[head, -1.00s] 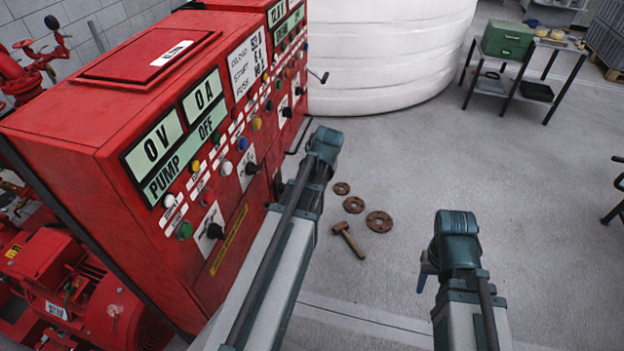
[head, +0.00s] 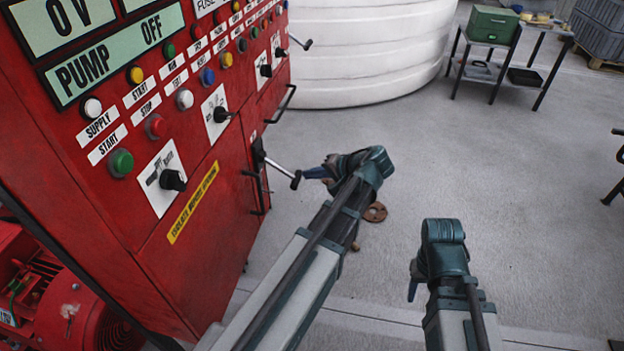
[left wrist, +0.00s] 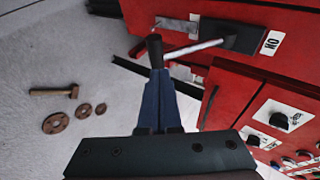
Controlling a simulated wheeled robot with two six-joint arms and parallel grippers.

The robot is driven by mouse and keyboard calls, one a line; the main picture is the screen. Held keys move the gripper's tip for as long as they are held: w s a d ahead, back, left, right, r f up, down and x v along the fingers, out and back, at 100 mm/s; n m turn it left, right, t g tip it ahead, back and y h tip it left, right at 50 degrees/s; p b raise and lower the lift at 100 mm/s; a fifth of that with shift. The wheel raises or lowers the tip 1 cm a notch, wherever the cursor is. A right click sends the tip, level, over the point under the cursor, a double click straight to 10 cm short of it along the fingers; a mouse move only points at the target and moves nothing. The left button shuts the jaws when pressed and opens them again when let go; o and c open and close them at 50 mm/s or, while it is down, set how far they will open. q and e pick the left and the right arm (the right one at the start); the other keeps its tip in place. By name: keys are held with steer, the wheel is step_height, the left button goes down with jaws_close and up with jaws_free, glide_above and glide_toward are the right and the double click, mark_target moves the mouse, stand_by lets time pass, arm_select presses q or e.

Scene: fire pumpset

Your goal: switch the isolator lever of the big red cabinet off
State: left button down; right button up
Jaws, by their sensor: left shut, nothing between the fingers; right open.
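The big red cabinet (head: 215,165) fills the left of the head view. Its isolator lever (head: 280,170) is a metal rod with a black knob, sticking out from a dark mount low on the front. In the left wrist view the lever (left wrist: 195,48) runs from its black mount to the knob, and an ON label sits beside the mount. My left gripper (head: 306,172) is shut and empty, its blue fingertips right at the knob; they also show in the left wrist view (left wrist: 157,75). I cannot tell whether they touch it. My right gripper (head: 412,290) is open, over the floor, away from the cabinet.
Black handles (head: 282,104) stick out from the cabinet front near the lever.

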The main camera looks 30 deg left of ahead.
arm_select(q)
steer(key=shift+s+a+f+b, duration=0.1)
steer(key=shift+a+f+b, duration=0.1)
steer(key=shift+f+b, duration=0.35)
steer(key=shift+a+f+b, duration=0.2)
steer(key=shift+f+b, duration=0.2)
steer(key=shift+f, duration=0.25)
arm_select(e)
steer(key=shift+f, duration=1.2)
